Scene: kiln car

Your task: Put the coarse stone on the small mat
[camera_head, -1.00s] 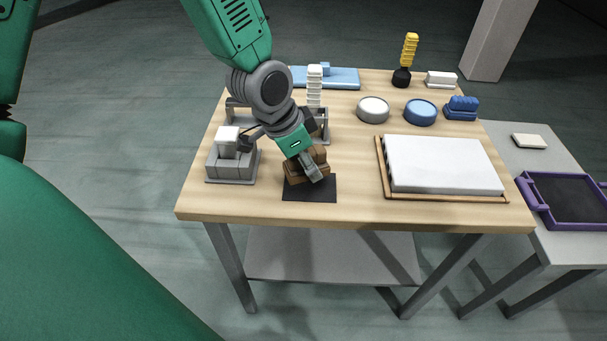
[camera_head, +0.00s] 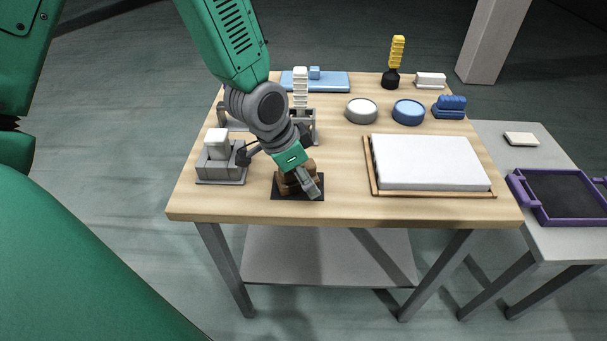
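The coarse stone (camera_head: 284,187) is a brown, stepped block. It is at the small black mat (camera_head: 313,196) near the table's front edge, within the mat's outline and apparently resting on it. My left gripper (camera_head: 300,183) comes down over the stone from the upper left. One grey finger lies across the stone's right front side. The gripper body hides part of the stone's top, and I cannot tell whether the fingers press on it. My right gripper is not in view.
A grey holder with a pale block (camera_head: 216,160) stands close left of the mat. A grey rack (camera_head: 314,128) is behind my gripper. A white slab on a wooden board (camera_head: 430,164) lies to the right. Round dishes (camera_head: 361,111) stand further back. Bare wood separates mat and board.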

